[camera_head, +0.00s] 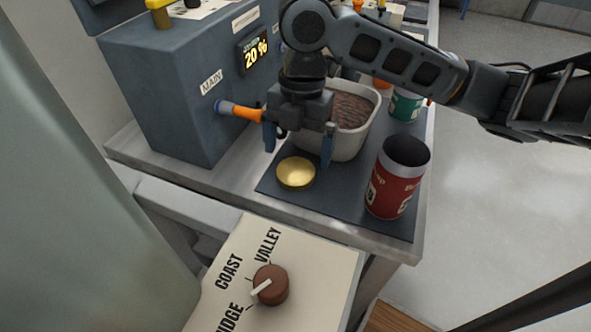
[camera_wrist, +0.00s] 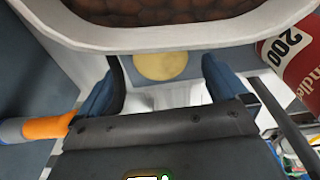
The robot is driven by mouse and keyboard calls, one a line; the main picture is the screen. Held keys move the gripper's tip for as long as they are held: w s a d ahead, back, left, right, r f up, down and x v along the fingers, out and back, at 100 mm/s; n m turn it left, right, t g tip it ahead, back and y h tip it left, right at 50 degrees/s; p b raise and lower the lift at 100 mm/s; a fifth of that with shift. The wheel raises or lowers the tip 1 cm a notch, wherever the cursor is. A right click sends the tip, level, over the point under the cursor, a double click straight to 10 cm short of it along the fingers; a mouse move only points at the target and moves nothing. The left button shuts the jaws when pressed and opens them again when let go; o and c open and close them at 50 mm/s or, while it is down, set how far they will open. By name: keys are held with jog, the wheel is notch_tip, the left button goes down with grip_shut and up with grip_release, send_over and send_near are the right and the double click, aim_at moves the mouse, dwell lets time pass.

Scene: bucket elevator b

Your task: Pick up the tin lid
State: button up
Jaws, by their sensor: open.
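The tin lid (camera_head: 296,172) is a round gold disc lying flat on a dark mat (camera_head: 339,205) in front of a white tub. My gripper (camera_head: 298,152) is above and slightly behind the lid, pointing down, with its two blue fingers spread wide and nothing between them. In the wrist view the lid (camera_wrist: 160,66) shows beyond the gap between the fingers (camera_wrist: 163,75). The fingers do not appear to touch the lid.
The white tub (camera_head: 350,143) with brown contents stands close behind my gripper. A red open can (camera_head: 393,185) stands right of the lid. An orange-and-blue handle (camera_head: 238,111) juts from the grey machine (camera_head: 185,85) at left. A panel with a brown knob (camera_head: 271,284) is in front.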

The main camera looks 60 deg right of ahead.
aim_at(296, 171)
jog(key=shift+s+a+f, duration=0.1)
jog(key=shift+a+f, duration=0.1)
jog(key=shift+f, duration=0.75)
jog(key=shift+a+f, duration=0.15)
jog(key=shift+f, duration=0.8)
jog(key=shift+c, duration=0.4)
jog(key=c, duration=0.9)
jog(key=shift+o, duration=0.2)
jog(key=shift+r, duration=0.1)
